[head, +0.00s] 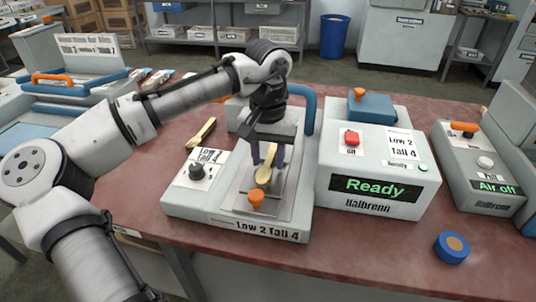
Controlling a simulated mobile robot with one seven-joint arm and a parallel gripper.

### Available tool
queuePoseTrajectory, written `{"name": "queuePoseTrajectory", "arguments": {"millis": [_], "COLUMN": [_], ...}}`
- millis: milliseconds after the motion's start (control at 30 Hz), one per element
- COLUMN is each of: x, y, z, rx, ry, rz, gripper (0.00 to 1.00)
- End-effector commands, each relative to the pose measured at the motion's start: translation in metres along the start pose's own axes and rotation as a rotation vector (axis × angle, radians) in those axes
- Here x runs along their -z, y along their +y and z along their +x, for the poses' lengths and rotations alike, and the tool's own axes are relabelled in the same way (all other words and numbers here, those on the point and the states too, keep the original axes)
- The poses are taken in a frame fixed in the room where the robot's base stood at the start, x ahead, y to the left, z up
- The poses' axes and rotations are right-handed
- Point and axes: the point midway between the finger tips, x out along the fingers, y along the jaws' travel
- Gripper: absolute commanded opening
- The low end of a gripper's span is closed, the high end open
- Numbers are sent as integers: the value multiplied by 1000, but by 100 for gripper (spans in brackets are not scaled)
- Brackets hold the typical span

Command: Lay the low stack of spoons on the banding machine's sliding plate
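A golden wooden spoon stack (264,178) is at the banding machine's grey sliding plate (236,200), bowl end toward the orange knob (256,197). My gripper (268,160) points down over the plate, its two dark purple fingers on either side of the stack's upper part. Whether the fingers press on the spoons is too small to tell. Whether the stack rests on the plate or hangs just above it is also unclear. Another spoon stack (201,133) lies on the table behind the machine's left side. The machine's front label reads "Low 2 Tall 4".
A control box (378,185) showing "Ready" stands right of the plate, with a red button (352,138). An "Air off" unit (482,165) is farther right. A blue roll (451,247) lies at the front right. A blue curved tube (309,108) rises behind the plate.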

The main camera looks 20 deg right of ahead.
Motion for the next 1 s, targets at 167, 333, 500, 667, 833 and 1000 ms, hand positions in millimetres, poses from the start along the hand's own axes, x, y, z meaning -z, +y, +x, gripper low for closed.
{"name": "queuePoseTrajectory", "arguments": {"millis": [167, 333, 500, 667, 833, 1000], "x": [0, 0, 1, 1, 0, 0], "y": [0, 0, 0, 1, 0, 0], "z": [0, -6, -36, -72, -103, -120], "rx": [0, 1, -1, -2, -1, 0], "ry": [0, 2, 3, 3, 1, 1], "rz": [0, 0, 0, 0, 0, 1], "gripper": [37, 37, 37, 37, 37, 37]}}
